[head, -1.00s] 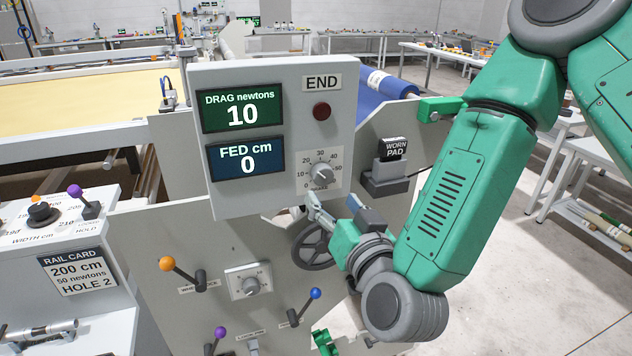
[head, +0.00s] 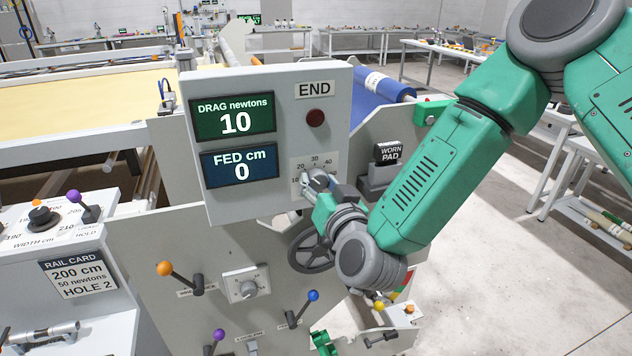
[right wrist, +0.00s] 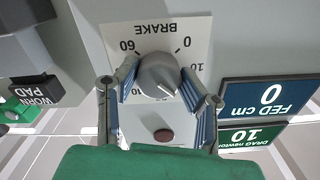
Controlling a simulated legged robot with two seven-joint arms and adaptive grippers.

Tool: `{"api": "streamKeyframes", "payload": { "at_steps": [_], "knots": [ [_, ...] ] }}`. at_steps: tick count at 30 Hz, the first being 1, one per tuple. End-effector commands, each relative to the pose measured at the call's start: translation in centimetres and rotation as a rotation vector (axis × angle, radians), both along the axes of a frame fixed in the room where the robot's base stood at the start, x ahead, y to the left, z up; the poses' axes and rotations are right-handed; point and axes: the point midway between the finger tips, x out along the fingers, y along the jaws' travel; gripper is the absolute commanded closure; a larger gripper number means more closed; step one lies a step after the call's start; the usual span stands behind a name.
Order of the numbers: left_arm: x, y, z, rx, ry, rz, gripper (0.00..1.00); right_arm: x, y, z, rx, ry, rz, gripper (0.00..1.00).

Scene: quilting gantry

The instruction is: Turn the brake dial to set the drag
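The brake dial is a grey knob on a white scale plate on the grey console; in the right wrist view the knob (right wrist: 158,76) appears upside down, its pointer line toward the lower right. In the head view my right gripper (head: 312,186) is at the dial and covers most of it. In the right wrist view my right gripper (right wrist: 162,84) has its fingers apart, one on each side of the knob; firm contact is not clear. The drag display (head: 234,120) reads 10 newtons. My left gripper is not in view.
The feed display (head: 240,166) reads 0 cm. A red END button (head: 315,118) sits above the dial. A rail card (head: 77,276) reads 200 cm, 50 newtons, HOLE 2. A black handwheel (head: 312,252) and several coloured levers are below. A worn pad block (head: 388,155) stands right.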

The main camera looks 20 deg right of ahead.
Motion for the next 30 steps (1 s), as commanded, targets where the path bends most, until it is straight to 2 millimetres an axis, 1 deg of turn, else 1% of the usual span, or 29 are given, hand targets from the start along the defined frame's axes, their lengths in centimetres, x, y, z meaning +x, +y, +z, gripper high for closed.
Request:
{"api": "streamKeyframes", "payload": {
  "at_steps": [1, 20, 26, 30],
  "knots": [
    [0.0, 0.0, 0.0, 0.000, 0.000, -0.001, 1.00, 0.1, -0.2, 0.1, -0.001, -0.004, -0.007, 0.94],
    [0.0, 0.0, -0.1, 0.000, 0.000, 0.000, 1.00, 0.3, 0.1, 0.3, 0.015, -0.008, -0.011, 0.93],
    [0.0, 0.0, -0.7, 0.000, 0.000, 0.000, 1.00, 0.3, 0.1, 0.2, 0.097, -0.006, -0.014, 0.93],
    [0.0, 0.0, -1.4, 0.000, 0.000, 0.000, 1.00, 0.3, 0.0, 0.2, 0.197, -0.003, -0.014, 0.93]
  ]
}}
